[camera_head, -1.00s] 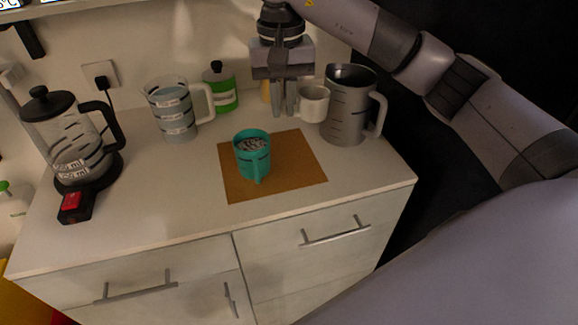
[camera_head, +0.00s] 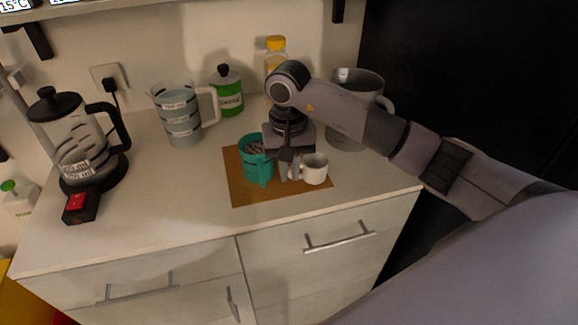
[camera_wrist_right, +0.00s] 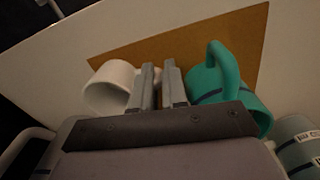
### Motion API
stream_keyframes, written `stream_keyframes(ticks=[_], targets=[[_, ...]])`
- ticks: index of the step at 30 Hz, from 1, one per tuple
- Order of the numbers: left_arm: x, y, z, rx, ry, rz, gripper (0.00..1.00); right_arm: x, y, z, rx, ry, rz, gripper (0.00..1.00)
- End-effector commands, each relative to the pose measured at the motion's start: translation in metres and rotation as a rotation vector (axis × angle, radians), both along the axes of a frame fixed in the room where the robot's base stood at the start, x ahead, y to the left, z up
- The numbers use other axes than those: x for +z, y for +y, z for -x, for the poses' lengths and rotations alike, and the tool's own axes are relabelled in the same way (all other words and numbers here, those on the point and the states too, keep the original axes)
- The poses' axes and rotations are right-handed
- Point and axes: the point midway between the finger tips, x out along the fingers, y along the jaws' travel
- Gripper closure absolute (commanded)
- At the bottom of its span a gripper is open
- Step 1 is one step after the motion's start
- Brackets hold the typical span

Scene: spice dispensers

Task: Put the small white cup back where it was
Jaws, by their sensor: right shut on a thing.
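The small white cup (camera_head: 315,169) is over the right part of the brown mat (camera_head: 240,192), upright, beside the teal mug (camera_head: 257,165). I cannot tell whether it touches the mat. My right gripper (camera_head: 289,174) is shut on the cup's handle side, between the cup and the teal mug. In the right wrist view, the white cup (camera_wrist_right: 108,90) is left of the fingers (camera_wrist_right: 158,82). The teal mug (camera_wrist_right: 222,85) is close on their right, its handle pointing away. The handle grip is hidden by the fingers. My left gripper is not in view.
A grey measuring jug (camera_head: 345,130) stands behind my right arm. A clear measuring jug (camera_head: 180,118), a green canister (camera_head: 228,92) and a yellow-capped bottle (camera_head: 275,55) stand at the back. A French press (camera_head: 75,145) is left. The counter's front is clear.

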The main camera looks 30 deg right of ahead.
Motion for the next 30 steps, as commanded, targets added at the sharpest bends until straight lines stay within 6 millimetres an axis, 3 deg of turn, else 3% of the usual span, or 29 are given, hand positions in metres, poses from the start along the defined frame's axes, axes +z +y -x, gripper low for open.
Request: stream_keyframes(ticks=[11,12,23,26,30], targets=[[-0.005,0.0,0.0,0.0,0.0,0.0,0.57,-0.006,0.0,-0.001,0.0,-0.002,0.0,1.0],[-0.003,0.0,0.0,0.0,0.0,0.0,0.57,-0.004,0.0,0.0,0.0,-0.002,0.0,0.77],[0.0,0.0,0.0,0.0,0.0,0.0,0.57,-0.001,0.0,0.0,0.0,-0.001,-0.001,0.77],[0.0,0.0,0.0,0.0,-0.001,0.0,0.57,0.006,0.0,-0.001,0.0,-0.004,0.0,0.77],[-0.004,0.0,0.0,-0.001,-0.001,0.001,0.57,0.029,0.0,-0.002,-0.001,-0.008,0.0,0.77]])
